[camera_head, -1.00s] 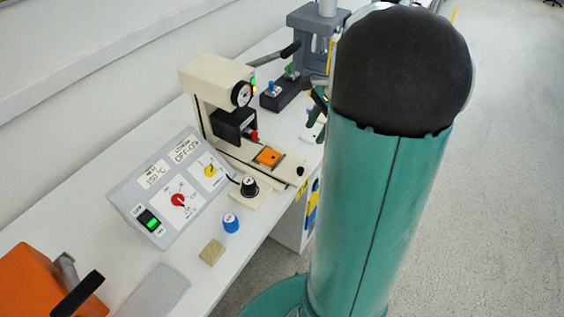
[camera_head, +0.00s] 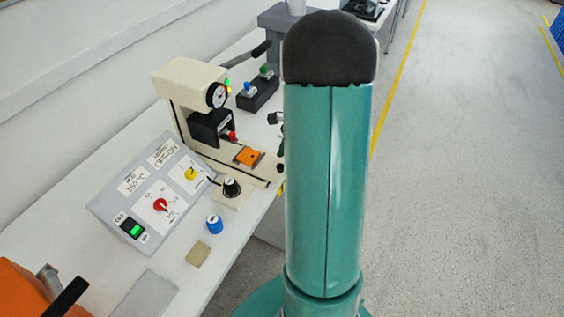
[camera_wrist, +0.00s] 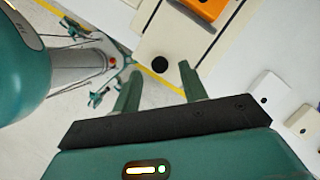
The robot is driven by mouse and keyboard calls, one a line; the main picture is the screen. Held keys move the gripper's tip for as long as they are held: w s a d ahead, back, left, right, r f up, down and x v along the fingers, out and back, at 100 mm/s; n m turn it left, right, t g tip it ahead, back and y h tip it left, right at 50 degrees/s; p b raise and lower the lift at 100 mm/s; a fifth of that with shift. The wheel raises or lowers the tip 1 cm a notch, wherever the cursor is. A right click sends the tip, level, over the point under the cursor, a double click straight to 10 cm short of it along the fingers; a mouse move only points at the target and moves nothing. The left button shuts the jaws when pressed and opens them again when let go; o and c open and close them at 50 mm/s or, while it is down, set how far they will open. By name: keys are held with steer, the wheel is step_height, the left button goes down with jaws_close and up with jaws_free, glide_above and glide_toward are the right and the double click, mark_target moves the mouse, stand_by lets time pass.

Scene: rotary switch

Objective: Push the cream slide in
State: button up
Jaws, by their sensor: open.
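The cream slide (camera_head: 262,174) sticks out from the front of the cream press (camera_head: 186,82), with an orange block (camera_head: 248,156) on it. In the wrist view the slide (camera_wrist: 183,45) runs up and to the right, with a black round knob (camera_wrist: 160,64) near its outer end. My gripper (camera_wrist: 160,68) is open and empty. Its two green fingers appear on either side of the knob in the picture; I cannot tell how far above it they are. In the head view my arm hides most of the gripper and the slide's outer end.
A control box (camera_head: 150,190) with red and yellow dials stands left of the press. A black knob on a cream base (camera_head: 231,188), a blue knob (camera_head: 214,224) and a tan block (camera_head: 198,253) lie near the bench edge. The floor at right is clear.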

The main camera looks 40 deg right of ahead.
mark_target(243, 153)
steer(key=shift+x, duration=1.3)
jaws_close()
steer(key=w+a, duration=0.1)
steer(key=w, duration=0.3)
steer(key=w+a, duration=0.2)
steer(key=w, duration=0.2)
steer(key=w+a, duration=0.1)
steer(key=w, duration=0.3)
steer(key=shift+w+a+r, duration=0.15)
steer(key=shift+a, duration=0.1)
